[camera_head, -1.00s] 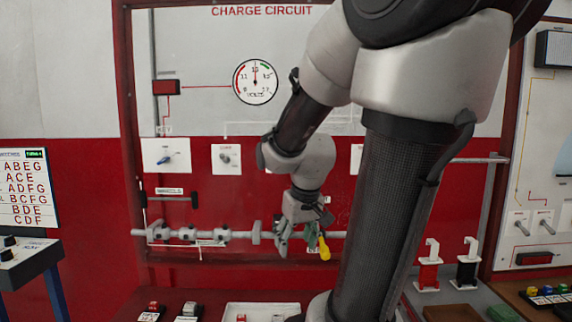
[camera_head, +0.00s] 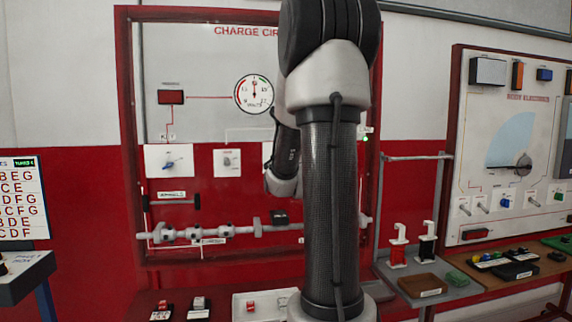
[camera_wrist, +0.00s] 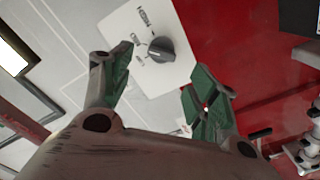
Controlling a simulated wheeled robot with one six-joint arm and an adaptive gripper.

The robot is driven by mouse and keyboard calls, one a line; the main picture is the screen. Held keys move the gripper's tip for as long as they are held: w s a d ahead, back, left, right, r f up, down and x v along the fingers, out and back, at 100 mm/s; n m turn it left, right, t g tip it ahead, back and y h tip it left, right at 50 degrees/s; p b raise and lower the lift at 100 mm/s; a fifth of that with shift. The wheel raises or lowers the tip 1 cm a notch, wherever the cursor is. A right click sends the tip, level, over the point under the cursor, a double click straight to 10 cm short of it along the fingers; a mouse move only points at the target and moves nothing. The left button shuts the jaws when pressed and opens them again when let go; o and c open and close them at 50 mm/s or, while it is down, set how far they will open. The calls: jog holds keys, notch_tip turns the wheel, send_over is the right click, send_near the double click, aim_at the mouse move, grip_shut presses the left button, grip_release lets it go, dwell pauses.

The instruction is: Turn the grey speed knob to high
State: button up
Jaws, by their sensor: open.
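In the wrist view a dark grey round knob (camera_wrist: 160,49) sits on a white plate (camera_wrist: 130,25) with small printed labels around it; I cannot read its setting for sure. My gripper (camera_wrist: 163,66) is open, its green-padded fingers on either side of the knob in the picture, apart from it and with nothing between them. In the head view my own arm hides the gripper. A small grey knob (camera_head: 227,160) on a white plate shows left of my arm there; I cannot tell whether it is the same knob.
A blue knob (camera_head: 169,164) is on the plate to the left. A horizontal shaft (camera_head: 205,234) runs low across the red-framed board. A shelf (camera_head: 455,293) with red and black posts stands right of my arm. A switch panel (camera_head: 510,150) is farther right.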

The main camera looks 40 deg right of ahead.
jog(key=x, duration=0.7)
jog(key=c, duration=1)
